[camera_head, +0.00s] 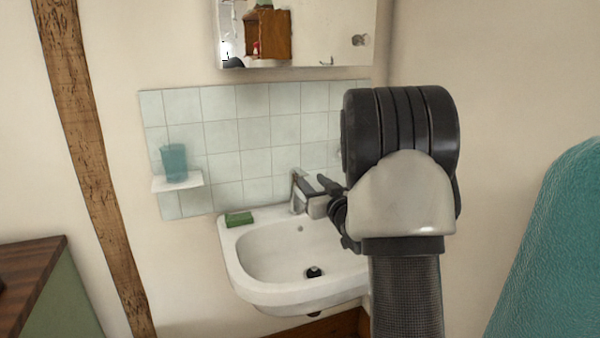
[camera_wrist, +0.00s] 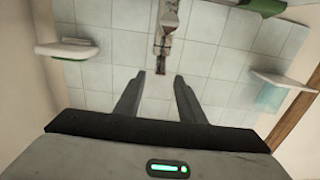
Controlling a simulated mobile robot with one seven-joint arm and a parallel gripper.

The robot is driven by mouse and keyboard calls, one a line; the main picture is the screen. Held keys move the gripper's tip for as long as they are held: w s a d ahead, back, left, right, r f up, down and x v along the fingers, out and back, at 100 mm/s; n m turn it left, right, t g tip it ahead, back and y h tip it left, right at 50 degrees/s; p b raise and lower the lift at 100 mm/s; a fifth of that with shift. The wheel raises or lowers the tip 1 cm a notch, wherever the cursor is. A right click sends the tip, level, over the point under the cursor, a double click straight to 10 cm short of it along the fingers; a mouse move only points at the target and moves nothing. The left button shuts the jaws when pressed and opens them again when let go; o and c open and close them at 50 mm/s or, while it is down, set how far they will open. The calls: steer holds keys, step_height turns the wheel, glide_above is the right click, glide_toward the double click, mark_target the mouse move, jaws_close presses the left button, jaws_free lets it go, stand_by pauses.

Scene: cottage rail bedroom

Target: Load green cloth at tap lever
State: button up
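The green cloth (camera_head: 239,219) lies as a small flat block on the back left corner of the white sink (camera_head: 240,262). Part of it shows at the top edge of the wrist view (camera_wrist: 263,5). The metal tap (camera_head: 296,190) stands at the back of the sink. In the wrist view the tap (camera_wrist: 166,35) points toward the gap between my fingertips. My gripper (camera_head: 318,187) is just right of the tap, partly hidden by my arm. The wrist view shows its two fingers (camera_wrist: 159,76) apart with nothing held; I cannot tell whether they touch the tap.
A small wall shelf (camera_head: 178,182) with a teal cup (camera_head: 174,160) is left of the sink. A mirror cabinet (camera_head: 300,35) hangs above. Another ledge (camera_wrist: 66,50) shows left in the wrist view. A wooden-topped cabinet (camera_head: 30,275) stands left; a teal surface (camera_head: 550,250) is close right.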

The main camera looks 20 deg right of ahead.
mark_target(304, 172)
steer(key=w, duration=0.9)
steer(key=shift+w+b, duration=0.35)
steer(key=shift+b, duration=0.05)
steer(key=shift+c, duration=0.4)
jaws_close()
